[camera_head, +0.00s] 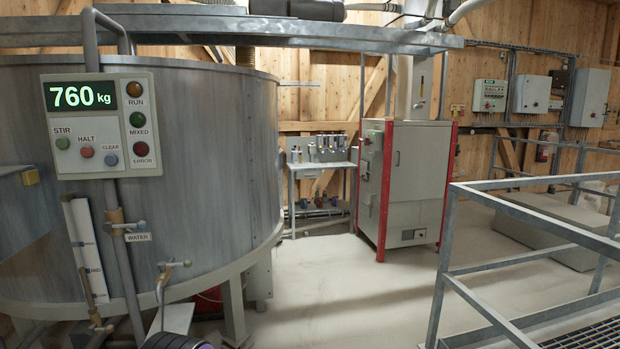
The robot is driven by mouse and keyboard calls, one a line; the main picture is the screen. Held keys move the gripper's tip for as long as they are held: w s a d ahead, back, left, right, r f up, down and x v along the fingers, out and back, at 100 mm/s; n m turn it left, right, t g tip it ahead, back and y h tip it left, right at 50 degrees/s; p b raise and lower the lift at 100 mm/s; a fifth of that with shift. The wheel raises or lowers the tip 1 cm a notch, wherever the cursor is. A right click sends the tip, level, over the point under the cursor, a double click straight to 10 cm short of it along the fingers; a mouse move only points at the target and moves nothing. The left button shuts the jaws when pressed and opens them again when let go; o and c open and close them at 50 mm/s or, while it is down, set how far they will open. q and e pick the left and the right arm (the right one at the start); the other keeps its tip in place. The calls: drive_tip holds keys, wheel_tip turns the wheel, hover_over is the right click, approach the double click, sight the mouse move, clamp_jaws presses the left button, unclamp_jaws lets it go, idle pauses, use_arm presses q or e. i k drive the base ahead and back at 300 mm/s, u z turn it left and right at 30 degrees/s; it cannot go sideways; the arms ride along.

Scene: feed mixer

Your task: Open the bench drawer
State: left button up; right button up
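A small light-grey workbench (344,165) stands against the wooden back wall, between the big mixing tank and the grey cabinet. It is far from me. Its thin legs and the front under its top show only small, and I cannot make out a drawer front, a handle or whether a drawer is open. Several small metal and white vessels (328,147) stand along the back of its top.
The mixing tank (200,150) with its control panel (101,125) fills the left. A grey cabinet with red posts (414,175) stands right of the bench. A metal railing (520,212) runs at the right. Dusty floor (340,275) lies open in the middle.

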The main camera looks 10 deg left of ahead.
sight(318, 173)
drive_tip(key=u, duration=0.25)
drive_tip(key=i, duration=6.95)
drive_tip(key=u, duration=0.7)
drive_tip(key=i, duration=0.95)
drive_tip(key=z, duration=0.65)
